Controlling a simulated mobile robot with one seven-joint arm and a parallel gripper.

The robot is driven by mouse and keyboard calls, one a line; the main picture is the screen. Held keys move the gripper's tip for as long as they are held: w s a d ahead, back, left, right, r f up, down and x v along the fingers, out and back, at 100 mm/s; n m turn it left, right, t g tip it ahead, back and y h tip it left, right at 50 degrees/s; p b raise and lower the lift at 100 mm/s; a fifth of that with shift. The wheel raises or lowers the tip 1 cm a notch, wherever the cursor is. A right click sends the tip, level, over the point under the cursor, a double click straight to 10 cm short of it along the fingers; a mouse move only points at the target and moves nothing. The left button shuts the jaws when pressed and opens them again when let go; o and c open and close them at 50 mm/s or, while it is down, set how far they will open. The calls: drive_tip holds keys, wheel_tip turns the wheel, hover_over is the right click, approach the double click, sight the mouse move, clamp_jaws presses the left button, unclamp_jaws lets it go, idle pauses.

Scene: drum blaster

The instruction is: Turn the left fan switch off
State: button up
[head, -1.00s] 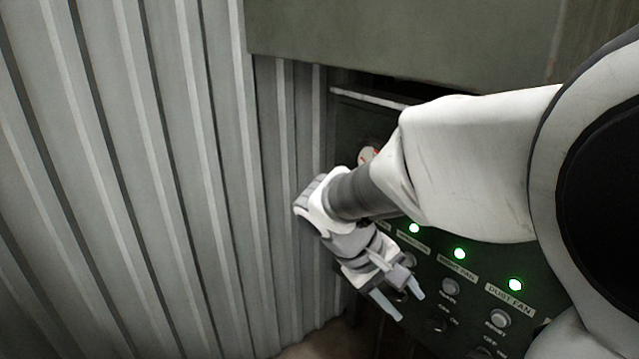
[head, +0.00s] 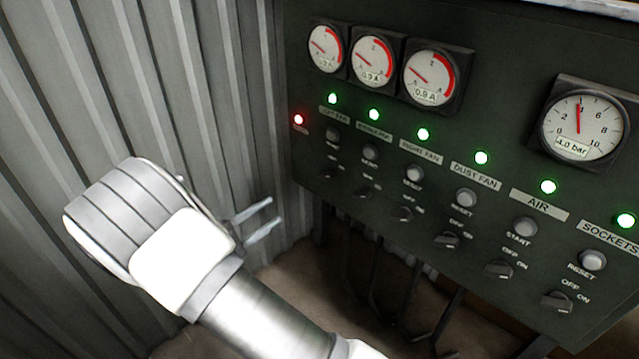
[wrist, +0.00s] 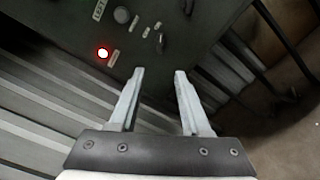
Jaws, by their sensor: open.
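The left fan switch (head: 330,173) is a small dark knob at the bottom of the leftmost column on the dark green panel, under a grey button and the LEFT FAN label (head: 335,114). The green lamp (head: 332,98) above that label is lit. The knob's setting is too small to tell. In the wrist view the switch (wrist: 161,43) shows just beyond the fingertips, near the panel edge. My gripper (head: 272,214) is open and empty, left of and below the switch in the head view, apart from it. It also shows in the wrist view (wrist: 160,72).
A lit red lamp (head: 298,119) sits at the panel's left edge. More switch columns run to the right, with round gauges (head: 372,62) above. The corrugated wall (head: 230,110) is close on the left. Dark pipes or legs (head: 375,265) stand below the panel.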

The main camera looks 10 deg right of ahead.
sight(324, 177)
drive_tip(key=b+x, duration=0.2)
drive_tip(key=x, duration=1.5)
drive_tip(key=shift+w+d+f, duration=0.1)
clamp_jaws()
